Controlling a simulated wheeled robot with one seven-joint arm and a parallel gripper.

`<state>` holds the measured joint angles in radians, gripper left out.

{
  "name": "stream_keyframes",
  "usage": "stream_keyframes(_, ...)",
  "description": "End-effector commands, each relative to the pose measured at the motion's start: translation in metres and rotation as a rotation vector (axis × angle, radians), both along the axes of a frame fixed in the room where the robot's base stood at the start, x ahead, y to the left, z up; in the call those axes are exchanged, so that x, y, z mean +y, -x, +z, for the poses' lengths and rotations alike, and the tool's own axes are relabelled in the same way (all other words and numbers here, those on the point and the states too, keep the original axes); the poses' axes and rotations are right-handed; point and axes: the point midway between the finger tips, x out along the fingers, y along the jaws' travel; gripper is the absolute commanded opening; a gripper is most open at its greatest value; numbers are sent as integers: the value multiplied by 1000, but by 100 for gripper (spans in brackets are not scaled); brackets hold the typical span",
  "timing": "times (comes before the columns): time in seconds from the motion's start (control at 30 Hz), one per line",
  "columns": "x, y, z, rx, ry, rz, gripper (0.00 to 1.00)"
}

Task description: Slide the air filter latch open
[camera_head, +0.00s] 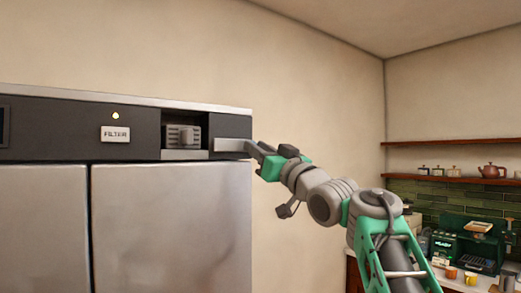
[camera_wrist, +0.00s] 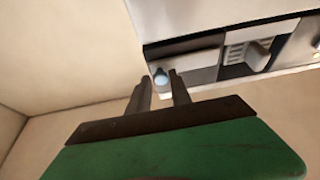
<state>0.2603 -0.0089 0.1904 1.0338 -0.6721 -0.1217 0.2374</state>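The air filter latch appears to be a flat silver bar (camera_head: 231,146) at the right end of the dark top panel, just right of an open recess with a grey ribbed filter part (camera_head: 183,136). In the wrist view the bar (camera_wrist: 190,62) lies just beyond my fingertips, and the ribbed part (camera_wrist: 237,52) is to its right. My gripper (camera_head: 254,147) is at the bar's right end; I cannot tell if it touches. In the wrist view my gripper (camera_wrist: 161,76) has its two fingers apart, with a small pale-blue rounded spot (camera_wrist: 160,78) showing between the tips.
Steel doors (camera_head: 170,225) fill the front below. A counter with cups and machines (camera_head: 465,255) is at the far right. Bare wall lies behind my arm.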

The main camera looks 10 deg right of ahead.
Motion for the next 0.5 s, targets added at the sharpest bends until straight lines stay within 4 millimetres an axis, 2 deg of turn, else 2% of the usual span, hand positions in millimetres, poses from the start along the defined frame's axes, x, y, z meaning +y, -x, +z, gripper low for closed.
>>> stream_keyframes(0.03,-1,0,0,0,0,-1,29)
stream_keyframes(0.2,0,0,0,1,0,0,42)
stream_keyframes(0.5,-2,4,-3,0,2,1,43)
